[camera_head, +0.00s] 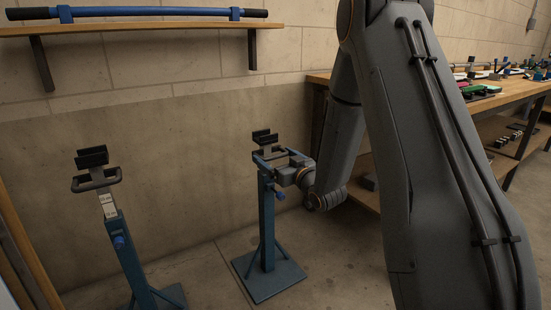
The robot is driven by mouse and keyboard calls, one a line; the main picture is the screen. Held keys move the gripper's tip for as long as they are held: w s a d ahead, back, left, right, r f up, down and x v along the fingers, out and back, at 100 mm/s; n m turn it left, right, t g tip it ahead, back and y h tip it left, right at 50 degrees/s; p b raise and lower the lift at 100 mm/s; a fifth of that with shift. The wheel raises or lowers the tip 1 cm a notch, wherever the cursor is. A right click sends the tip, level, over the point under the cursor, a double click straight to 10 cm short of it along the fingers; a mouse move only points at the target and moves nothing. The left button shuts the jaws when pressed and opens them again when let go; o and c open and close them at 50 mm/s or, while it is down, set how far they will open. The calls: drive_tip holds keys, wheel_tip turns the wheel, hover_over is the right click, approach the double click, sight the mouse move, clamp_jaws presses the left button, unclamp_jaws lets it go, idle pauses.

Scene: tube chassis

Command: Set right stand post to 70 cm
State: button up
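The right stand (267,225) is a blue upright post on a square base plate on the floor, with a black cradle (265,137) on top. A small blue knob (280,196) sits on the right side of its post. My gripper (274,157) is at the top of this stand, just below the cradle, around or against the handle there. Its fingers are small and overlap the handle, so I cannot tell whether they are shut on it. No height marking shows on this stand.
The left stand (128,255) has its pale marked inner post (108,205) showing below a grey handle. A wall shelf (120,29) holds a blue tube (150,11) with black ends. A wooden workbench (510,100) with parts stands at right. Floor is clear between the stands.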

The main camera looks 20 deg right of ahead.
sight(270, 139)
drive_tip(key=shift+c, duration=0.7)
wheel_tip(270, 139, up, 5)
drive_tip(key=p, duration=0.3)
drive_tip(key=shift+d+r+p, duration=0.1)
drive_tip(key=shift+r+p, duration=0.05)
drive_tip(key=shift+p, duration=0.25)
drive_tip(key=o, duration=1.2)
drive_tip(key=shift+s, duration=0.1)
drive_tip(key=p+v, duration=0.1)
drive_tip(key=v, duration=0.6)
drive_tip(key=shift+s+d+p, duration=0.2)
drive_tip(key=shift+s+p, duration=0.05)
drive_tip(key=shift+p, duration=0.1)
